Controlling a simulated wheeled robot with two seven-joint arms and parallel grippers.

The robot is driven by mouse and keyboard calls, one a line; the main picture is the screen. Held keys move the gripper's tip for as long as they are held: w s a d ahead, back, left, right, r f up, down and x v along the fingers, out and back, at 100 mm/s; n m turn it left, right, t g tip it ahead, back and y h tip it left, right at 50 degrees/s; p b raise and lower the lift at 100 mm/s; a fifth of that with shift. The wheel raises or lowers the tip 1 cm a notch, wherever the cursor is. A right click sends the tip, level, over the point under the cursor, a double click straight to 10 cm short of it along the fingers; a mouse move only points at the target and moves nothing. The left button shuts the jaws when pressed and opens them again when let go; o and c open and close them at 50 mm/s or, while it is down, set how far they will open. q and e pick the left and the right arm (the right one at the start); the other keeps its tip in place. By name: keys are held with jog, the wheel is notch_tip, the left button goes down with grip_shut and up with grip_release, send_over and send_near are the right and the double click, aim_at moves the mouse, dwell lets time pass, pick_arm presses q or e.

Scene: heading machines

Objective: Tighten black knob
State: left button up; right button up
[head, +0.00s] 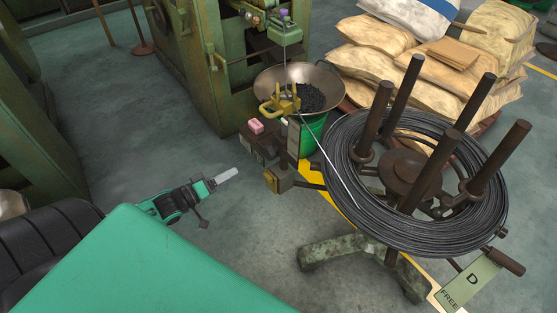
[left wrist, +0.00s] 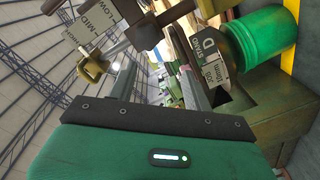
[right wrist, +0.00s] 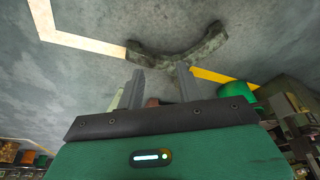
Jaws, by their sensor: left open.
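I cannot pick out the black knob for certain in any view. A dark brown round handle (head: 508,262) sticks out beside the "D FREE" tag at the wire stand's lower right. My left gripper (head: 226,176) is over bare floor, left of the stand and apart from it. In the left wrist view my left gripper's fingers (left wrist: 158,80) are apart with nothing held. A yellow fitting (left wrist: 92,67) on a metal rod is left of them. My right gripper (right wrist: 160,78) is open and empty in the right wrist view, and not seen in the head view.
A wire coil (head: 345,190) lies on the stand among upright posts. Green machines (head: 190,60) and stacked sacks (head: 380,70) stand behind. The floor (head: 110,130) left of centre is clear.

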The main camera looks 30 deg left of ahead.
pick_arm(q)
jog(key=d+r, duration=0.1)
jog(key=b, duration=0.1)
send_near(266, 154)
jog(key=w, duration=0.2)
jog(key=shift+h, duration=0.3)
jog(key=shift+b+x, duration=0.5)
jog(key=shift+x, duration=3.9)
pick_arm(e)
jog(key=shift+w+a+r+t+y, duration=0.2)
jog(key=shift+w+a+r+t, duration=0.1)
jog(key=shift+a+r+t, duration=0.2)
jog(key=shift+w+a+r+t+y, duration=0.2)
jog(key=shift+w+a+r+t, duration=0.1)
jog(key=shift+a+r+t, duration=0.15)
pick_arm(q)
jog(key=shift+s+d, duration=0.1)
jog(key=shift+d, duration=0.1)
jog(key=shift+c, duration=0.4)
jog(key=c, duration=0.6)
